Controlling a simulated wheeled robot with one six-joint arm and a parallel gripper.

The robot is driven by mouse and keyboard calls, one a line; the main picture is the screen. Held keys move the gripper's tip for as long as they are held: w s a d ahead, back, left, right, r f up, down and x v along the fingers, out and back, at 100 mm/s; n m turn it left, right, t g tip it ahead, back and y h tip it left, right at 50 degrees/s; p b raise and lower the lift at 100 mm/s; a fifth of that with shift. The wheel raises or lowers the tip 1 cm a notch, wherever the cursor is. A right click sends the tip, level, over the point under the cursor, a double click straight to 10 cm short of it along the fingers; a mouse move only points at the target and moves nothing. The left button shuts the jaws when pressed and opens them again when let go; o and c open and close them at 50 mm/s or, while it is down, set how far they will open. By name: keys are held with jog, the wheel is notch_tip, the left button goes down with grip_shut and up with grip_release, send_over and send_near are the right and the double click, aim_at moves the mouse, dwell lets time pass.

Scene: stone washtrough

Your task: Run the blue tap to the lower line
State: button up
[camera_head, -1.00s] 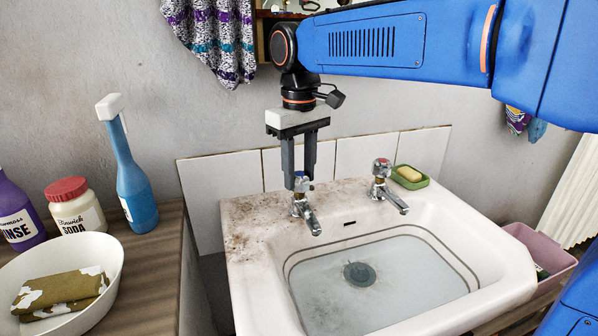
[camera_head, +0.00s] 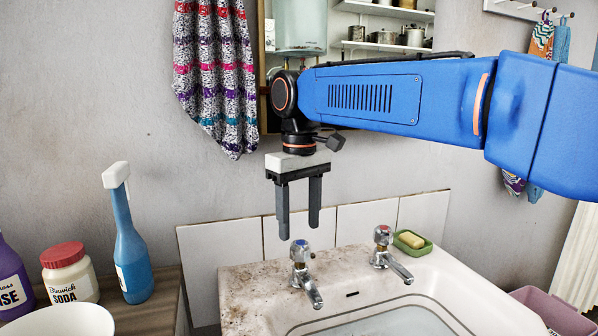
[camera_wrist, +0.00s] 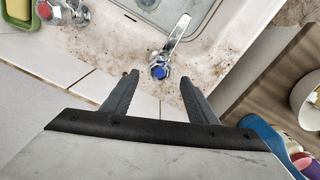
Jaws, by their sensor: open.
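The blue-capped tap (camera_head: 301,265) stands at the left of the basin's back ledge, its spout pointing forward over the bowl. It also shows in the wrist view (camera_wrist: 162,66), with its blue cap between and just beyond my fingertips. My gripper (camera_head: 299,231) is open and empty, pointing down just above this tap, apart from it. I see no stream from its spout. The white basin (camera_head: 258,308) has dark lines (camera_head: 432,305) around its bowl. Only the back of the bowl shows in the head view, with a grey-blue surface; its level against the lower line cannot be told.
A red-capped tap (camera_head: 386,258) stands to the right, beside a green soap dish (camera_head: 412,246). A blue bottle (camera_head: 131,245), soda jar (camera_head: 69,272) and white bowl (camera_head: 65,322) are on the left counter. A patterned towel (camera_head: 215,75) hangs on the wall.

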aim_at(300, 242)
notch_tip(300, 242, up, 12)
jog(key=shift+r, duration=0.2)
dwell(1.5)
notch_tip(300, 242, down, 17)
jog(key=shift+f, duration=0.2)
dwell(0.6)
jog(key=shift+r, duration=0.15)
jog(key=shift+f, duration=0.3)
jog(key=shift+r+n, duration=0.1)
jog(key=shift+n, duration=1.3)
jog(key=shift+r, duration=0.3)
notch_tip(300, 242, up, 17)
dwell(1.9)
